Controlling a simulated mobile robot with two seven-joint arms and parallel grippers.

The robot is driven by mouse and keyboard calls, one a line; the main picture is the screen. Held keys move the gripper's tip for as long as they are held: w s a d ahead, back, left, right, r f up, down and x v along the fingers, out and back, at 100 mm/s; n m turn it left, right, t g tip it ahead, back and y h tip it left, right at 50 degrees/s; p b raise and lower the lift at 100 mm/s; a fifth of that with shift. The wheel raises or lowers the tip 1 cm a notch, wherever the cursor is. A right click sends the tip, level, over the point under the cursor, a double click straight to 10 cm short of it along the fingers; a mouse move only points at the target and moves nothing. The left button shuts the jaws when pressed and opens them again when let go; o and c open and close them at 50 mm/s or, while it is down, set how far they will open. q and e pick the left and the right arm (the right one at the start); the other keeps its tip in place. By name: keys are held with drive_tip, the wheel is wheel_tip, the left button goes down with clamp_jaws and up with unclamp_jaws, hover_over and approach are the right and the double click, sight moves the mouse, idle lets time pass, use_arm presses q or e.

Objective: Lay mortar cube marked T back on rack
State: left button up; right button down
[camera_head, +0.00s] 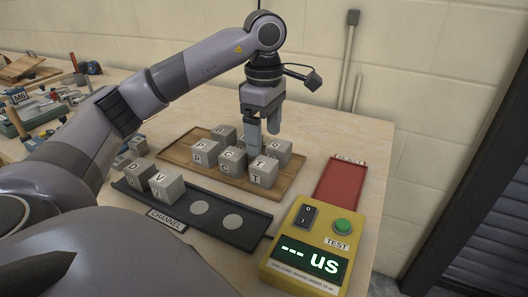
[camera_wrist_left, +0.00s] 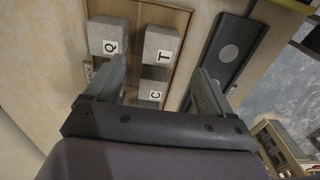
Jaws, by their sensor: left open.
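The mortar cube marked T (camera_head: 263,173) is grey and sits upright at the near right corner of the wooden rack (camera_head: 284,190), among several other cubes. My left gripper (camera_head: 264,142) is open, pointing down over the rack just behind the T cube. In the left wrist view, the T cube (camera_wrist_left: 161,45) and the cube marked C (camera_wrist_left: 154,92) show between the open fingers (camera_wrist_left: 160,70), with nothing gripped. The cube marked Q (camera_wrist_left: 109,37) lies to the left there. My right gripper is not in view.
The dark channel tray (camera_head: 240,238) holds cubes marked D and V (camera_head: 167,187) at its left; its two pale discs are bare. A yellow tester (camera_head: 318,245) reads "--- us". A red reject tray (camera_head: 340,183) is empty at the right. Tools clutter the far left.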

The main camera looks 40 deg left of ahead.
sight(264, 163)
use_arm(q)
drive_tip(key=shift+r+p, duration=0.6)
drive_tip(key=shift+r, duration=1.25)
